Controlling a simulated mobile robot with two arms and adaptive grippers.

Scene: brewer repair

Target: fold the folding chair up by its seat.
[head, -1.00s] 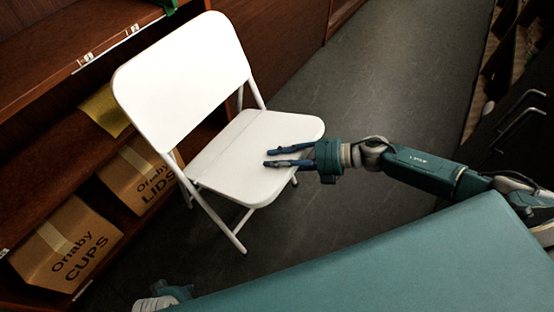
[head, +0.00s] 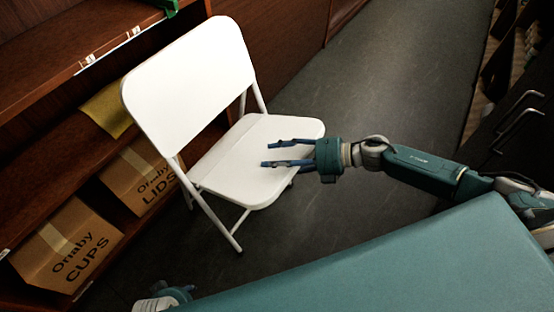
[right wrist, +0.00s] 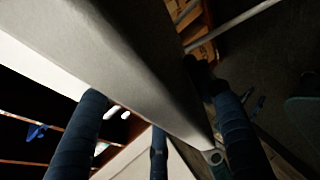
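The white folding chair (head: 190,90) stands unfolded on the floor, its backrest at the left and its seat (head: 240,155) toward the right. My right gripper (head: 264,154) reaches in from the right at the seat's front part, with its fingers apart. In the right wrist view the pale seat (right wrist: 130,70) runs diagonally close to the spread fingers (right wrist: 158,135). I cannot tell whether they touch it. My left gripper (head: 165,298) shows only partly at the bottom edge, and its fingers are not clear.
Wooden shelving stands behind the chair at the left, holding a CUPS box (head: 68,248), a LIDS box (head: 140,177) and a yellow item (head: 107,108). A dark cabinet with handles (head: 520,115) is at the right. The grey floor (head: 385,90) between is clear.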

